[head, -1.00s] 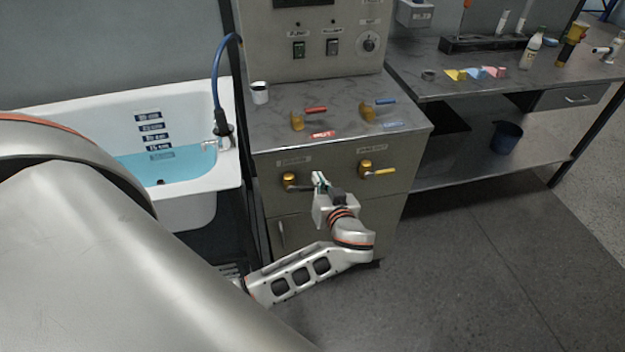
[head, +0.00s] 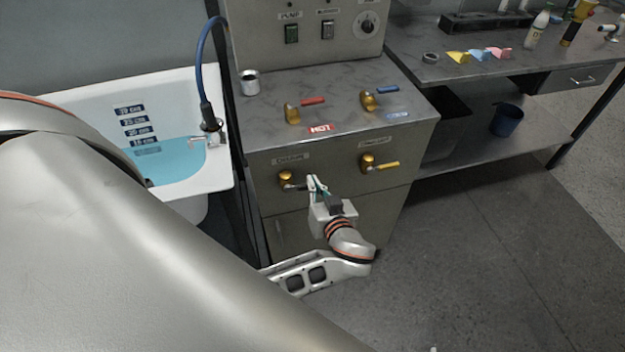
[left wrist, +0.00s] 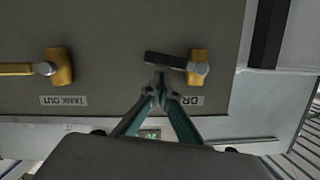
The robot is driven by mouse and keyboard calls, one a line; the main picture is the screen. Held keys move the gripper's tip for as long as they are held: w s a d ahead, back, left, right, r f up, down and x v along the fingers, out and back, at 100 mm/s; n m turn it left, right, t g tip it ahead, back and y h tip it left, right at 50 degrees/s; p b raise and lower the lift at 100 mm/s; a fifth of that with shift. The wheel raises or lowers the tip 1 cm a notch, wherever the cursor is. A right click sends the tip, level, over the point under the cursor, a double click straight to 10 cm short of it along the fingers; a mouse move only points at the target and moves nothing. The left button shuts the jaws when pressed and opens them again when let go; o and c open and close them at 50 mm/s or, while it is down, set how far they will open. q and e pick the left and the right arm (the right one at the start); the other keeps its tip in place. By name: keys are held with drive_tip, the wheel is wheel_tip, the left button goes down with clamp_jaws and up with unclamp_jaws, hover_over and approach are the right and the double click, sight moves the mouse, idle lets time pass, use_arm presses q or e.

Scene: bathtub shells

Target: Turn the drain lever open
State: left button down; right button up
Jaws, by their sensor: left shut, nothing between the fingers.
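The drain lever's dark handle (left wrist: 165,60) runs level from its brass valve (head: 286,178), on the cabinet front under the label starting "DR". In the head view the handle points right from the valve. My left gripper (head: 315,183) is at the handle's free end, shut and empty. In the left wrist view, which looks upside down, the closed fingertips (left wrist: 160,90) are right beside the handle; I cannot tell whether they touch it. The fingers hide part of the label. My right gripper is not in view.
A yellow-handled valve (head: 380,164) sits to the right on the same cabinet front. Red (head: 312,101) and blue (head: 387,89) levers and a metal cup (head: 250,82) are on the cabinet top. A bathtub with blue water (head: 170,160) stands left. The floor (head: 460,260) at right is clear.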

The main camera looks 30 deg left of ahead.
use_arm(q)
drive_tip(key=shift+s+f, duration=0.1)
drive_tip(key=shift+f, duration=0.1)
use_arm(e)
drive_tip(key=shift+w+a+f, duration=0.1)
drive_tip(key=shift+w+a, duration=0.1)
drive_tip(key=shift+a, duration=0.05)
use_arm(q)
drive_tip(key=shift+f, duration=0.1)
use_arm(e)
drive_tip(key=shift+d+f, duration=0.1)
